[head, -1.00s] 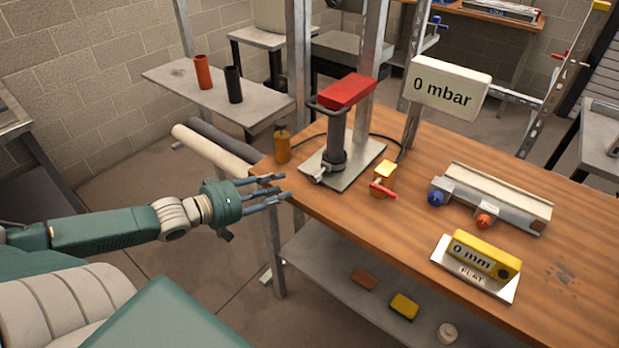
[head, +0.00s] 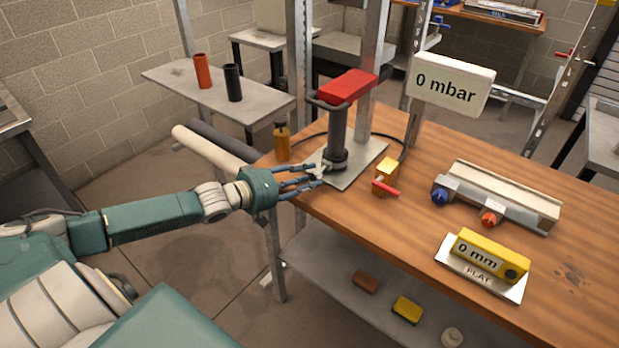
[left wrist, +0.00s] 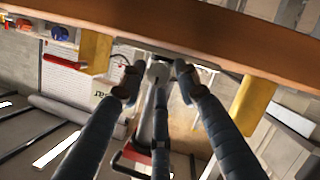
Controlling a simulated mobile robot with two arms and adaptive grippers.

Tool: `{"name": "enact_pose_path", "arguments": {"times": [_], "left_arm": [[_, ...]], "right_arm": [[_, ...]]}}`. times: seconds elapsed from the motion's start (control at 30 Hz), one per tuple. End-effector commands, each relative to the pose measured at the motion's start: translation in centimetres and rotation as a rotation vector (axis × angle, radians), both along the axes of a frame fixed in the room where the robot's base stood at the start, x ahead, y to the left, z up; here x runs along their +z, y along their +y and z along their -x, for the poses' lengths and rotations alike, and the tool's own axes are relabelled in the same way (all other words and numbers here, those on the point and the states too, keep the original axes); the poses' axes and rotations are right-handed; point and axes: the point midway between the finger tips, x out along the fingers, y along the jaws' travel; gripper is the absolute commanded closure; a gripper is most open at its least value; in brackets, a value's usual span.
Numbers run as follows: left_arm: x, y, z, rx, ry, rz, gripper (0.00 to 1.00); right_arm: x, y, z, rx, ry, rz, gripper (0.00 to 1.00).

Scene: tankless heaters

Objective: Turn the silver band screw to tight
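A dark upright cylinder (head: 337,132) with a red top (head: 348,86) stands on a grey metal plate (head: 362,163) near the bench's left corner. The silver band screw sits low on its near side, largely hidden by my fingers in the head view. In the left wrist view the silver screw (left wrist: 157,72) shows between the fingertips. My left gripper (head: 318,176) has its fingers apart around the screw's end; I cannot tell whether they touch it. The wrist view also shows the three dark fingers of the left gripper (left wrist: 158,84). My right gripper is not in view.
A brass valve (head: 386,172) with a red lever stands right of the plate, and an amber bottle (head: 282,143) stands left of it. A "0 mbar" sign (head: 451,84) is behind. A yellow "0 mm" gauge (head: 490,256) lies at front right. The bench's front middle is clear.

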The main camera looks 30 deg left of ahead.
Motion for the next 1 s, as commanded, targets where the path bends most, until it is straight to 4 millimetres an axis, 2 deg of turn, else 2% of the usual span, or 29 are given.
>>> {"name": "enact_pose_path", "arguments": {"times": [0.17,0.53,0.7,1.0], "left_arm": [[-0.16,-0.28,-0.98,0.000,-0.002,-0.001,0.68],[-0.28,-0.39,-1.17,-0.001,-0.001,-0.002,0.68],[-0.30,-0.37,-1.16,-0.001,-0.001,-0.002,1.00],[-0.28,-0.37,-1.13,0.000,0.001,-0.007,1.00]], "right_arm": [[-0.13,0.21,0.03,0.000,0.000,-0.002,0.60],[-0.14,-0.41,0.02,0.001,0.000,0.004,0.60],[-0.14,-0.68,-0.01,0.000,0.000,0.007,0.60],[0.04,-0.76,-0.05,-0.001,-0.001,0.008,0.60]]}}
